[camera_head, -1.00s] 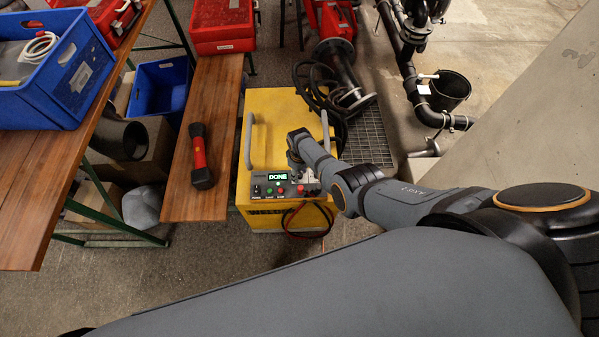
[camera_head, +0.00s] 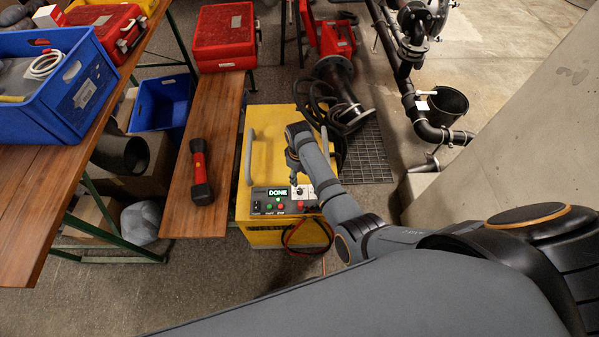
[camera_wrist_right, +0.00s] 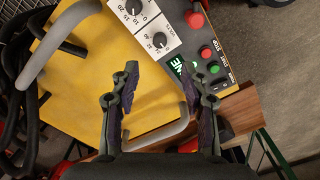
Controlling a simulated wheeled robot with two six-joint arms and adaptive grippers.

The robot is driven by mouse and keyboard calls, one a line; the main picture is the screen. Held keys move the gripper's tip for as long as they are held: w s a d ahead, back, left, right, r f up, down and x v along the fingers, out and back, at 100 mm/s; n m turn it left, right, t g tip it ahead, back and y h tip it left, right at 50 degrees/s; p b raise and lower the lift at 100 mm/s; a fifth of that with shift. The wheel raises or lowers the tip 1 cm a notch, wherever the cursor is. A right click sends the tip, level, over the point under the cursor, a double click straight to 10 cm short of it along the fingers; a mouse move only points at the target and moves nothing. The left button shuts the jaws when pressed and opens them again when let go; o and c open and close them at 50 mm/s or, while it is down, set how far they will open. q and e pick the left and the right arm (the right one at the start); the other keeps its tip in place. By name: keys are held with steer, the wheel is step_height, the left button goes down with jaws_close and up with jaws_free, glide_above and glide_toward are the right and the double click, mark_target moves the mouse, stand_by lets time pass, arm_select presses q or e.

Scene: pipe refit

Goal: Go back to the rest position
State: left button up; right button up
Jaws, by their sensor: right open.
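My right gripper (camera_head: 293,172) is above the yellow machine (camera_head: 262,150), near its control panel (camera_head: 270,201). In the right wrist view my right gripper (camera_wrist_right: 165,90) has its two fingers apart with nothing between them. The panel there shows dials (camera_wrist_right: 158,41), a red knob (camera_wrist_right: 194,19) and green and red buttons (camera_wrist_right: 213,69). In the head view the panel's display (camera_head: 278,192) reads DONE. I cannot tell whether the fingers touch the machine. My left gripper is not in view.
A wooden bench (camera_head: 215,120) with a red and black tool (camera_head: 200,170) stands left of the machine. Red cases and blue crates (camera_head: 75,95) sit further left. A concrete wall (camera_head: 520,130) is at the right. Black pipes (camera_head: 405,80) and a bucket (camera_head: 447,106) are behind.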

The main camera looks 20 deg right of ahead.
steer(key=shift+r, duration=0.75)
